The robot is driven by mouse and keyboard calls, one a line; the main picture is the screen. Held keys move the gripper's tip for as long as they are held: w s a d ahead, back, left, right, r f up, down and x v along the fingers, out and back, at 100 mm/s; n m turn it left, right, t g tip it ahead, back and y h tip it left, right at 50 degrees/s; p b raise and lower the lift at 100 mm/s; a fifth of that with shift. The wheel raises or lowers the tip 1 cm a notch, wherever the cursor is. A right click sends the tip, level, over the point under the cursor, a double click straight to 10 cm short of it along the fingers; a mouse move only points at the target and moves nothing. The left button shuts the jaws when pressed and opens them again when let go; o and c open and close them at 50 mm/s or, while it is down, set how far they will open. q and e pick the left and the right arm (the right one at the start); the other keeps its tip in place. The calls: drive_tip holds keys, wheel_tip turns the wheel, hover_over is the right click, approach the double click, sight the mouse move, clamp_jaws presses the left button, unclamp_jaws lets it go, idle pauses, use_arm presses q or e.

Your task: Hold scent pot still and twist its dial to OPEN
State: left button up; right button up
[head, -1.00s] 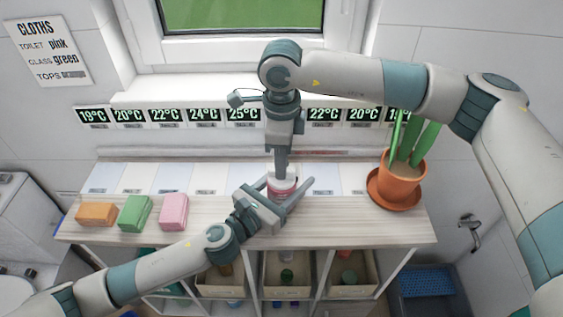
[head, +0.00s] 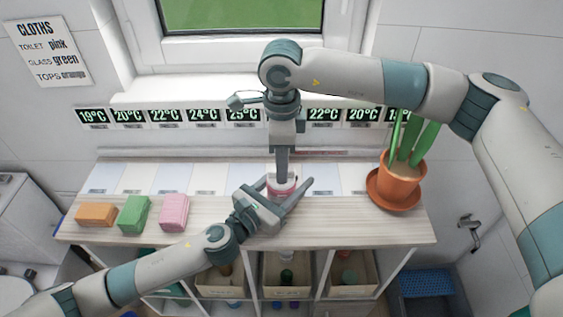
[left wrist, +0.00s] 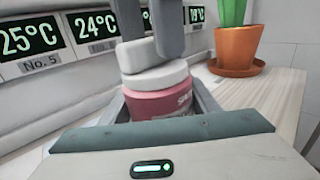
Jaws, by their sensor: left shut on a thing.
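The scent pot (left wrist: 160,103) is a pink-red jar with a white lid, upright on the cart top. It also shows in the head view (head: 281,191), partly covered by fingers. Its white dial (left wrist: 141,55) sits on top. My left gripper (head: 288,190) is shut around the pot's sides, coming from the front left. My right gripper (head: 283,180) points straight down over the pot. Its two fingers show at the dial in the left wrist view (left wrist: 151,45), one at the far left, one at the right. Whether they press on it is unclear.
Orange (head: 96,214), green (head: 135,213) and pink (head: 174,212) blocks lie at the left of the cart top (head: 330,228). A potted cactus (head: 400,187) stands at the right. Temperature displays (head: 205,117) line the wall behind. Bins fill the shelves below.

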wheel_tip(320, 180, up, 12)
idle(0.8)
use_arm(q)
drive_tip(key=o, duration=1.4)
drive_tip(key=shift+s+a, duration=0.1)
drive_tip(key=shift+s, duration=0.05)
drive_tip(key=v, duration=1.1)
drive_tip(key=shift+s+a, duration=0.25)
